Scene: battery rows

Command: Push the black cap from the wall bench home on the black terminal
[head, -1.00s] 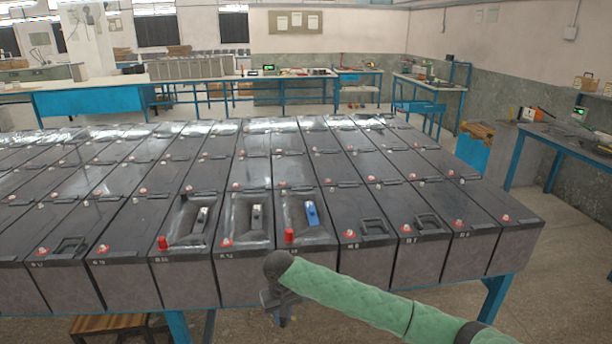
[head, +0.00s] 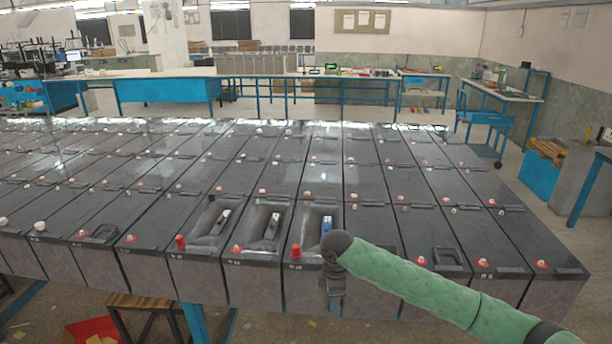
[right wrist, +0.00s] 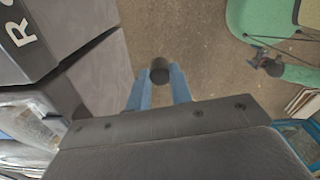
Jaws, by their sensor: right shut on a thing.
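My right gripper (head: 336,296) hangs at the front edge of the battery rows, in front of the battery with the blue clip. In the right wrist view, its two blue fingers are shut on a small black cap (right wrist: 160,70), with floor below it. The battery beside it (right wrist: 95,75) fills the left of that view, apart from the cap. In the head view the cap cannot be made out. I cannot pick out the black terminal; my right arm covers part of the battery tops there. A red cap (head: 296,250) stands on the nearest recessed battery. My left gripper is not in view.
Batteries stand tightly packed on a blue-legged rack (head: 194,322). Three front ones have recessed tops, one with a blue clip (head: 327,224). A wooden stool (head: 150,302) stands under the rack.

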